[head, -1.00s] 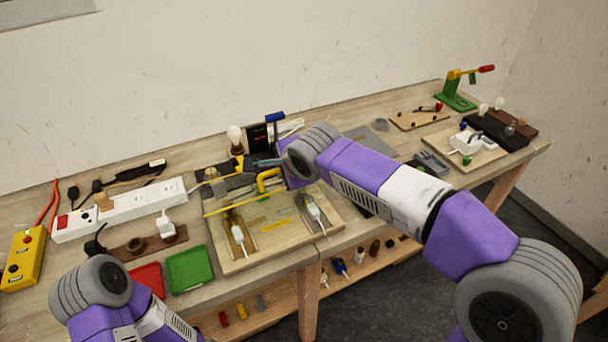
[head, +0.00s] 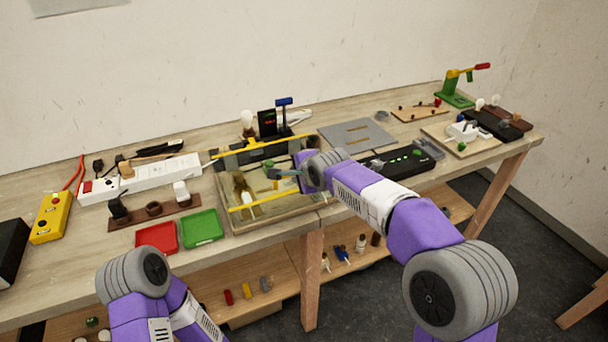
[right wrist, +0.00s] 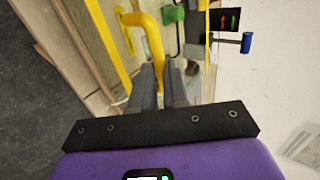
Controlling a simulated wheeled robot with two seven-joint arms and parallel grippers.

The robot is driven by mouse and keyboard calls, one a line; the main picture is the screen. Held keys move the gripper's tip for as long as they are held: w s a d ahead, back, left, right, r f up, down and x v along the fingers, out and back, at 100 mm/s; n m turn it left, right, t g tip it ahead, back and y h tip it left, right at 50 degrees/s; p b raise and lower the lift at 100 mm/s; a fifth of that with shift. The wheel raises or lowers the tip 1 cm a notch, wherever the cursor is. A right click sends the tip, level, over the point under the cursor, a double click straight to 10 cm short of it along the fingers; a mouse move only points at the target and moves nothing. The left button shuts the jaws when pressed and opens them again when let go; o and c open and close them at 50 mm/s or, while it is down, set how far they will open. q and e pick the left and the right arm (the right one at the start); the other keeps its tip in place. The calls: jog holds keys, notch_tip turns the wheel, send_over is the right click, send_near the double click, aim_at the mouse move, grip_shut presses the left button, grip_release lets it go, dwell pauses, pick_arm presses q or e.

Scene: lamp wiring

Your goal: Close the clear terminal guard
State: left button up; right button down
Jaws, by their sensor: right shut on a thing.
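The clear terminal guard (head: 262,201) has long yellow edge bars and lies low over the wooden wiring board (head: 240,228), its front bar near the board's front edge. I cannot tell whether it rests fully down. Its yellow handle (right wrist: 150,35) shows in the right wrist view. My right gripper (right wrist: 165,88) is shut on the lower end of this handle. In the head view the right gripper (head: 284,173) sits over the right part of the board, and the wrist hides the handle. My left gripper is out of view; only the left arm shows.
Red (head: 157,238) and green (head: 202,228) trays stand left of the board. A white power strip (head: 150,178) lies behind them. A bulb (head: 247,118) and a blue-topped lever (head: 284,102) stand behind the board. A black box with green lights (head: 398,162) lies to the right.

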jog(key=shift+s+d+f, duration=0.15)
jog(key=shift+f, duration=0.5)
jog(key=shift+s+d+f, duration=0.1)
jog(key=shift+s+f, duration=0.05)
jog(key=shift+f, duration=0.45)
jog(key=c, duration=1.1)
grip_release()
jog(key=v, duration=0.5)
jog(key=r+p+v, duration=0.1)
jog(key=v, duration=0.2)
jog(key=shift+w+a+r, duration=0.1)
jog(key=shift+w+a, duration=0.1)
